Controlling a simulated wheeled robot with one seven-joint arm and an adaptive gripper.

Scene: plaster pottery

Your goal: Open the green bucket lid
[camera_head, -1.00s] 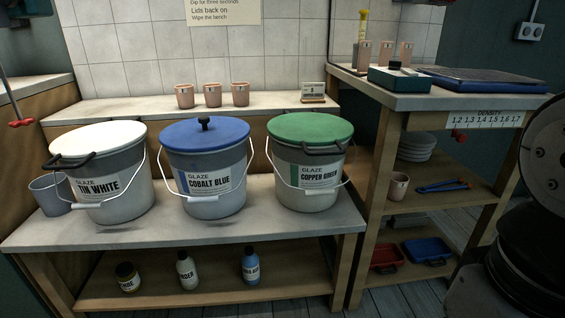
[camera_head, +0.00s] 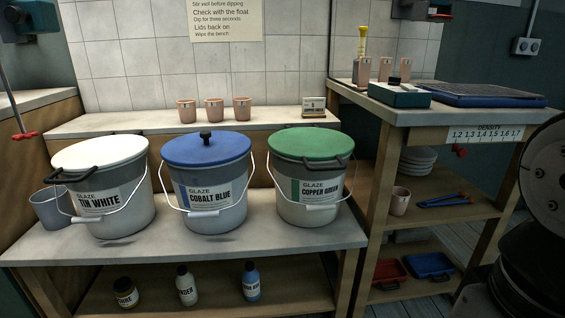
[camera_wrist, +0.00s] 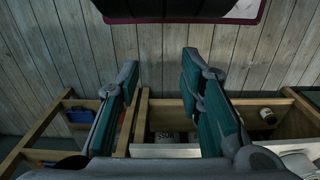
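The bucket with the green lid (camera_head: 304,144) stands at the right end of the low bench in the head view. It is labelled Copper Green (camera_head: 313,189). The lid sits on the bucket and has a dark handle at its front right. A wire bail hangs round the bucket's front. My gripper (camera_wrist: 162,95) shows in the wrist view with its two teal-padded fingers wide apart and nothing between them. It points over the floor, and the green lid is not clearly visible there. My gripper is not seen in the head view.
A blue-lidded bucket (camera_head: 206,149) and a white-lidded bucket (camera_head: 100,153) stand to the left on the same bench (camera_head: 262,240). Several small cups line the ledge behind. A shelf unit (camera_head: 437,111) stands close on the right. Bottles sit on the lower shelf.

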